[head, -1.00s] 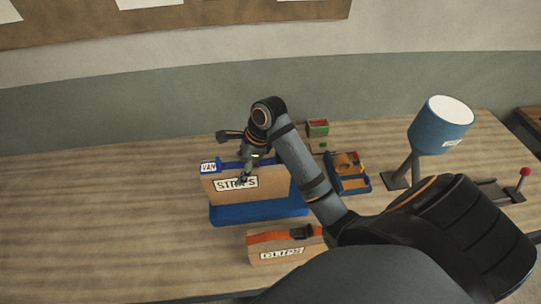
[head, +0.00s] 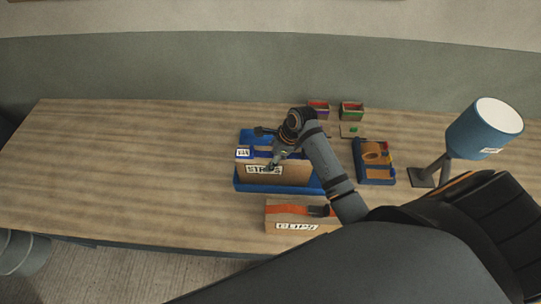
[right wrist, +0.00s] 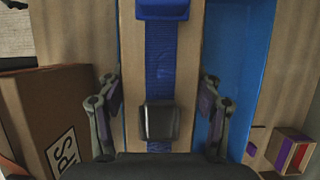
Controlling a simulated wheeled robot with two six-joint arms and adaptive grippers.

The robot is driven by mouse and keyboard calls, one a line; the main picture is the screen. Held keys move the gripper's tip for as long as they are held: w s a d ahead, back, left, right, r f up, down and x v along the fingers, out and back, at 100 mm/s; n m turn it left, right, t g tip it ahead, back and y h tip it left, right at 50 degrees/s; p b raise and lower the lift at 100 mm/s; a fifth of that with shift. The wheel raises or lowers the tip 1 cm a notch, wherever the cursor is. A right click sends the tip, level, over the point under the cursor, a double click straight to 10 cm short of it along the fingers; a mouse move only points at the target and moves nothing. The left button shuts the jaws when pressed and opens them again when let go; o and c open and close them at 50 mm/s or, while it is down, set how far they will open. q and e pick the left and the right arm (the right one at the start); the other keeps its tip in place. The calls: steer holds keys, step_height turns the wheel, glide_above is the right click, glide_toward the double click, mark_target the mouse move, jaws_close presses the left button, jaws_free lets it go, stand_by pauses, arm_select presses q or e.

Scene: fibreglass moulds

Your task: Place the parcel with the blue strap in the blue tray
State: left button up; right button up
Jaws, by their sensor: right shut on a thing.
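The parcel with the blue strap (head: 297,175) is a cardboard box with a white label, over the blue tray (head: 243,186). Tray blue shows both behind and in front of it. I cannot tell whether its underside rests on the tray floor. My right gripper (head: 276,163) comes down from above and is shut on the parcel. In the right wrist view the blue strap (right wrist: 159,60) and a dark buckle (right wrist: 160,121) lie between my fingers (right wrist: 159,105), with the tray (right wrist: 240,60) along the right. My left gripper is out of view.
A parcel with an orange strap (head: 282,217) stands just in front of the tray. A small blue tray of parts (head: 375,181), small bins (head: 351,112) and a blue lamp (head: 478,133) stand to the right. The table's left side (head: 120,160) is clear.

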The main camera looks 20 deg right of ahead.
steer(key=o, duration=1.8)
steer(key=b+v, duration=0.2)
steer(key=v, duration=0.9)
steer(key=shift+d+r, duration=0.15)
steer(key=shift+r, duration=0.35)
steer(key=shift+s, duration=0.1)
